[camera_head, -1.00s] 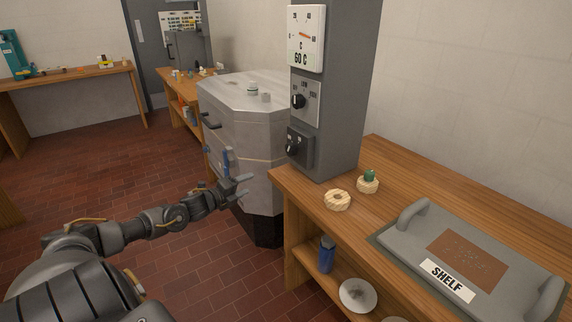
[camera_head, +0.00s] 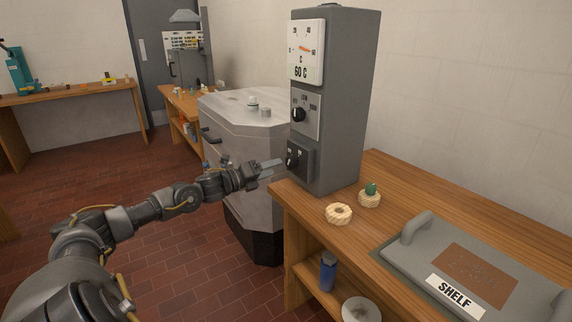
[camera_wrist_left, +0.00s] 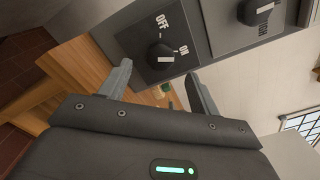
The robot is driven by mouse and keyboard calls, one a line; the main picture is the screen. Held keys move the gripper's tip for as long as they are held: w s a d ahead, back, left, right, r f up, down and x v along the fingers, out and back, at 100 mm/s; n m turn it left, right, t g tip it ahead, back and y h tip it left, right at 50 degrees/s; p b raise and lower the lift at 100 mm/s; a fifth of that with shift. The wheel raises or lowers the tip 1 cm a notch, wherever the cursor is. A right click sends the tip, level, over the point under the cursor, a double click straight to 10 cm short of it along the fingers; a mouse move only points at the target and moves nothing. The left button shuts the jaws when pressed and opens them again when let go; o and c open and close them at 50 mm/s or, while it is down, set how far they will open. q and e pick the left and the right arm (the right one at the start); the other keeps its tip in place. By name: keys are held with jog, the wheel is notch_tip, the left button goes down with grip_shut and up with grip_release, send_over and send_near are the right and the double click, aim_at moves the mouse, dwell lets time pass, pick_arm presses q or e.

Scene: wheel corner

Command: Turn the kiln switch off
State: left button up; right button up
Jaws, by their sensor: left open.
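The kiln switch (camera_head: 293,158) is a black knob on the lower dark panel of the grey control column (camera_head: 338,120). In the left wrist view the knob (camera_wrist_left: 159,54) shows OFF and ON labels, and its pale mark lies on the ON side. My left gripper (camera_head: 272,166) is open and empty, just left of the switch panel. In the left wrist view its fingers (camera_wrist_left: 160,85) stand apart, with the knob beyond and between them; no contact shows. My right gripper is not in view.
A second knob (camera_head: 298,115) sits above the switch, under a 60 C gauge (camera_head: 306,52). The kiln (camera_head: 240,130) stands behind my gripper.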

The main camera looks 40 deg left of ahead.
aim_at(288, 163)
pick_arm(q)
jog(key=x, duration=0.5)
jog(key=shift+r, duration=0.1)
jog(key=shift+p+x, duration=0.3)
jog(key=shift+x, duration=0.5)
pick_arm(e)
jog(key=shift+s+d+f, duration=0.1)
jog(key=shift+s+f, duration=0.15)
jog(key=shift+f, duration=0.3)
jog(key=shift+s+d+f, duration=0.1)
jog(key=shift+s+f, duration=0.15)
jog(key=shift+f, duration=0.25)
pick_arm(q)
jog(key=c, duration=0.8)
jog(key=shift+a, duration=0.1)
jog(key=shift+c, duration=0.9)
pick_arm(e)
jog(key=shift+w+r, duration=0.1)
